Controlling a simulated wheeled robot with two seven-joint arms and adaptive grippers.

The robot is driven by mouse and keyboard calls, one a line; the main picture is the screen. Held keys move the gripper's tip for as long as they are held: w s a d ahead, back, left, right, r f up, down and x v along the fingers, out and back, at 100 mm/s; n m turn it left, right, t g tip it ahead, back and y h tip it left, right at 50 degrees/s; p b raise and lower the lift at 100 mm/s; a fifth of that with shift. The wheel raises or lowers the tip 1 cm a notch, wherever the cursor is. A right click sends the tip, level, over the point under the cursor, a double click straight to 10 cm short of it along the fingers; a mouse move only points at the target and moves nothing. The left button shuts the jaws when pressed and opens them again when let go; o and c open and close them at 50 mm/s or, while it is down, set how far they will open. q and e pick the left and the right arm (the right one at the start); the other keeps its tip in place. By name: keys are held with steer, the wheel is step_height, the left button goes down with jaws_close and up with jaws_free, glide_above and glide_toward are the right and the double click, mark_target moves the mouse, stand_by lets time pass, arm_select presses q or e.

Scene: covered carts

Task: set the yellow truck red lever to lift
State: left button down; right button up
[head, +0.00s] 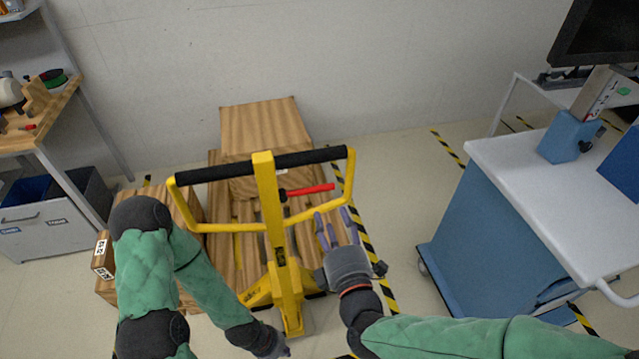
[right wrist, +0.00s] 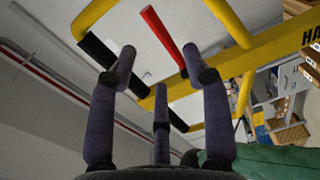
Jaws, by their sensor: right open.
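The yellow truck (head: 268,220) stands in the middle of the head view, with a black-gripped handle loop at its top. Its red lever (head: 312,190) sticks out to the right from the central post, just under the black grip. The red lever also shows in the right wrist view (right wrist: 163,34), ahead of the fingers and between them. My right gripper (head: 335,228) is open and empty, below and a little right of the lever, apart from it. My left gripper (head: 284,350) is low at the bottom edge, left of the truck's base; its fingers are mostly hidden.
Wooden boxes (head: 262,122) on a slatted wooden pallet (head: 222,252) stand behind the truck. A blue cart with a white top (head: 560,180) is at right, a workbench (head: 35,125) at left. Striped floor tape (head: 375,270) runs beside the pallet; floor between it and the cart is clear.

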mark_target(321, 191)
steer(key=b+x, duration=0.1)
steer(key=x, duration=0.4)
steer(key=b+x, duration=0.1)
steer(key=x, duration=0.4)
steer(key=shift+w+a+r+b, duration=0.2)
steer(key=shift+w+b, duration=0.15)
steer(key=shift+b, duration=0.05)
jaws_close()
